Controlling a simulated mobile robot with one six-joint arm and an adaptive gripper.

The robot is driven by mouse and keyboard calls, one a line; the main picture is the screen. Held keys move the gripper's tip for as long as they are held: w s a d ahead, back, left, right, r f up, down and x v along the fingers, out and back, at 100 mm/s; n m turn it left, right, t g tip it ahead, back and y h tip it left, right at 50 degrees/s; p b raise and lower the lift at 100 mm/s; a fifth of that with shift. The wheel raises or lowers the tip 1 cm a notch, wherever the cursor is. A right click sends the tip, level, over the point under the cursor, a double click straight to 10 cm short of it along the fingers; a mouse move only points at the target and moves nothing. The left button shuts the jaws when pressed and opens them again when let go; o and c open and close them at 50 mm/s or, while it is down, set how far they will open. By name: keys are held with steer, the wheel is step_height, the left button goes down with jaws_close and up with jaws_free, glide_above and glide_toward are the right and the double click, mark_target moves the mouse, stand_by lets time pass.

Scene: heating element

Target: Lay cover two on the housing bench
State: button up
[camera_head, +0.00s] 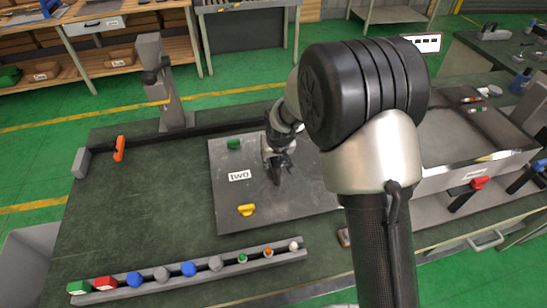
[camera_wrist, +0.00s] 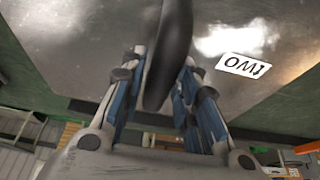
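Cover two (camera_head: 223,190) is a broad dark grey plate with a white label reading "two". It looks flat and level at the middle of the dark green bench top (camera_head: 130,215). Whether it touches the bench is hard to tell. In the wrist view the plate (camera_wrist: 90,40) fills the upper part, with the label (camera_wrist: 244,66) upside down. My gripper (camera_head: 277,172) is over the plate's middle. In the wrist view the cover's black curved handle (camera_wrist: 170,40) stands between my fingers (camera_wrist: 165,70), which look closed in on it. My arm hides the plate's right part.
A narrow rack (camera_head: 190,278) with several coloured pieces lies along the front edge. A yellow piece (camera_head: 247,210) and a green piece (camera_head: 234,144) show at the plate. An orange piece (camera_head: 119,149) and a grey post (camera_head: 165,85) stand behind. The bench's left side is clear.

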steer(key=shift+o, duration=0.8)
steer(key=shift+r, duration=0.3)
steer(key=p+v, duration=0.3)
steer(key=v, duration=0.8)
steer(key=shift+s+r, duration=0.3)
steer(key=s+d+r+m, duration=0.1)
steer(key=s+d+r, duration=0.55)
steer(key=s, duration=0.25)
steer(key=s+d+r+m, duration=0.1)
steer(key=s+d+r, duration=0.5)
steer(key=s+r, duration=0.25)
steer(key=s+d+m+h, duration=0.1)
steer(key=s+d, duration=0.2)
steer(key=s, duration=0.9)
steer(key=shift+f, duration=0.15)
